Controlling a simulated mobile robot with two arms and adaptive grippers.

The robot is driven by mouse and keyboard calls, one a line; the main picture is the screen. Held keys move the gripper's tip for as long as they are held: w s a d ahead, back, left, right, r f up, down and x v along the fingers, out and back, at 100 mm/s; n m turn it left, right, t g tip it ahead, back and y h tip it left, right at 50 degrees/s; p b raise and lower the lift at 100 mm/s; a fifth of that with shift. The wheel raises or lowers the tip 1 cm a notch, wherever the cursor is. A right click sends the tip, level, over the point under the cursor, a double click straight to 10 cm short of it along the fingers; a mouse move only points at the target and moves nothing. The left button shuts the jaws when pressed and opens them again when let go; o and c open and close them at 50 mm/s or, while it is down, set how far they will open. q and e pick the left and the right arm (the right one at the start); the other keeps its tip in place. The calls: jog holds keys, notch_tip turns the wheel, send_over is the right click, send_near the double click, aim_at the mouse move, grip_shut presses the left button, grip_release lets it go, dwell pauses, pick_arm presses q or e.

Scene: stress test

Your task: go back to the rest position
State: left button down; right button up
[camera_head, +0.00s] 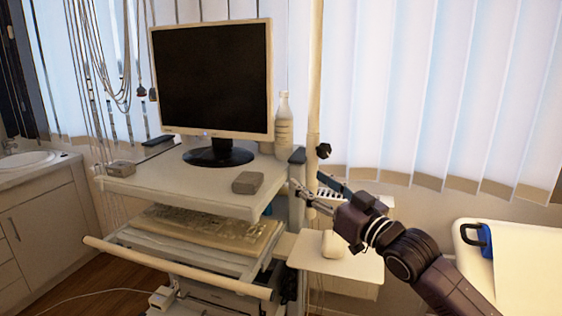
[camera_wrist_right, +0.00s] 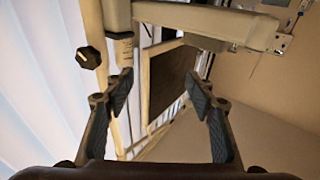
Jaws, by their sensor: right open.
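My right gripper (camera_head: 318,190) comes in from the lower right in the head view and points left, toward the right side of the cart. Its fingers are spread and nothing is between them. In the right wrist view the gripper (camera_wrist_right: 160,110) shows two dark fingers wide apart, with parts of the cart and its pole beyond them. My left gripper is not in either view.
A cart (camera_head: 190,190) carries a monitor (camera_head: 213,80), a small grey box (camera_head: 247,182) and a white bottle (camera_head: 284,125). A side shelf (camera_head: 345,265) lies below my right gripper. A sink counter (camera_head: 40,172) stands left; a bed (camera_head: 525,265) stands right.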

jog(key=s+f+m+g+h, duration=0.15)
jog(key=s+f, duration=0.35)
jog(key=f, duration=0.5)
jog(key=s+f+g+h, duration=0.2)
jog(key=s+f, duration=0.4)
jog(key=f, duration=0.3)
jog(key=s+f+m+g+h, duration=0.15)
jog(key=s+f, duration=0.35)
jog(key=f, duration=0.5)
jog(key=s+d+f+m+g+h, duration=0.1)
jog(key=s+d+f+g+h, duration=0.25)
jog(key=s, duration=0.55)
jog(key=s+d+f+g+h, duration=0.1)
jog(key=s+d+f+g, duration=0.1)
jog(key=s+d+f, duration=0.6)
jog(key=s+d+f+m+g+h, duration=0.15)
jog(key=s+f, duration=0.25)
jog(key=s, duration=0.7)
notch_tip(320, 180, down, 26)
jog(key=s+g, duration=0.2)
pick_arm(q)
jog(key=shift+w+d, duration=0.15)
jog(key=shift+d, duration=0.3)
pick_arm(e)
jog(key=s+d+f+g, duration=0.1)
jog(key=s+d+f, duration=0.1)
jog(key=s+f, duration=1.3)
jog(key=shift+s+d+f+n, duration=0.15)
jog(key=shift+s+d+n, duration=0.2)
jog(key=shift+s, duration=0.6)
